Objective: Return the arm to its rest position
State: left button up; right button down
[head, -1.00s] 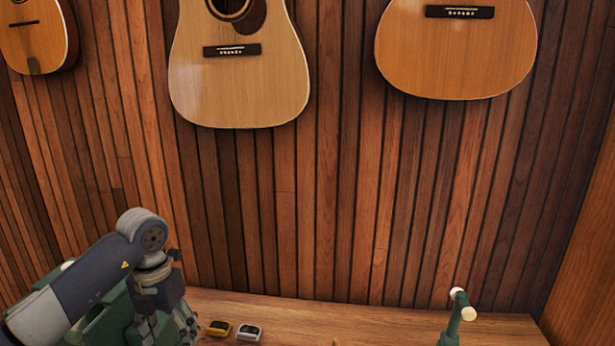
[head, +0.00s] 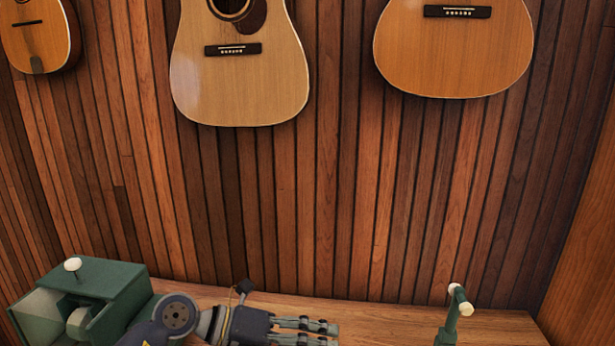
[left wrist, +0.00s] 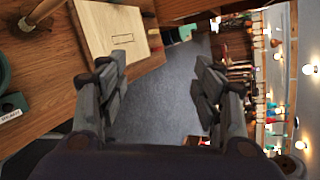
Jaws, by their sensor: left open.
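My left arm comes in from the lower left of the head view and lies low across the wooden counter (head: 400,322). Its left gripper (head: 331,335) points right, its fingers near the bottom edge of the picture. In the left wrist view the same gripper (left wrist: 160,64) shows its two fingers spread well apart. Nothing is between them, only grey floor (left wrist: 165,100) beyond. My right gripper is in neither view.
A green box (head: 105,283) with a white knob stands at the left. A green stand (head: 451,320) with a white padded top stands at the right. Guitars (head: 240,75) hang on the slatted wall. A pale board (left wrist: 110,35) lies on the counter in the left wrist view.

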pick_arm(q)
notch_tip(320, 180, up, 10)
jog(key=d+n+t+h, duration=0.1)
jog(key=n+t+h, duration=0.5)
jog(key=n+t, duration=0.1)
jog(key=w+a+n+t+y, duration=0.4)
jog(key=a+n+t+y, duration=0.6)
jog(key=n, duration=0.5)
jog(key=s+a+f+n+g+y, duration=0.35)
jog(key=a+f+n+y, duration=0.75)
jog(key=f, duration=0.6)
jog(key=s+a+f+n+g+h, duration=0.1)
jog(key=s+f+n+g, duration=0.1)
jog(key=s+f+g, duration=0.75)
jog(key=s+a+f+n+g+h, duration=0.15)
jog(key=s+f, duration=0.45)
jog(key=s, duration=0.9)
notch_tip(320, 180, down, 32)
jog(key=s+d+g+b, duration=0.1)
jog(key=s+g+b, duration=0.1)
jog(key=b, duration=0.4)
jog(key=s+a+f+b, duration=0.1)
jog(key=s+f+b, duration=0.1)
jog(key=s+f, duration=0.6)
jog(key=s+a+f+y+b, duration=0.1)
jog(key=s+a+f+b, duration=0.1)
jog(key=s+f, duration=0.6)
notch_tip(320, 180, down, 5)
jog(key=shift+s+g, duration=0.3)
jog(key=shift+g, duration=0.15)
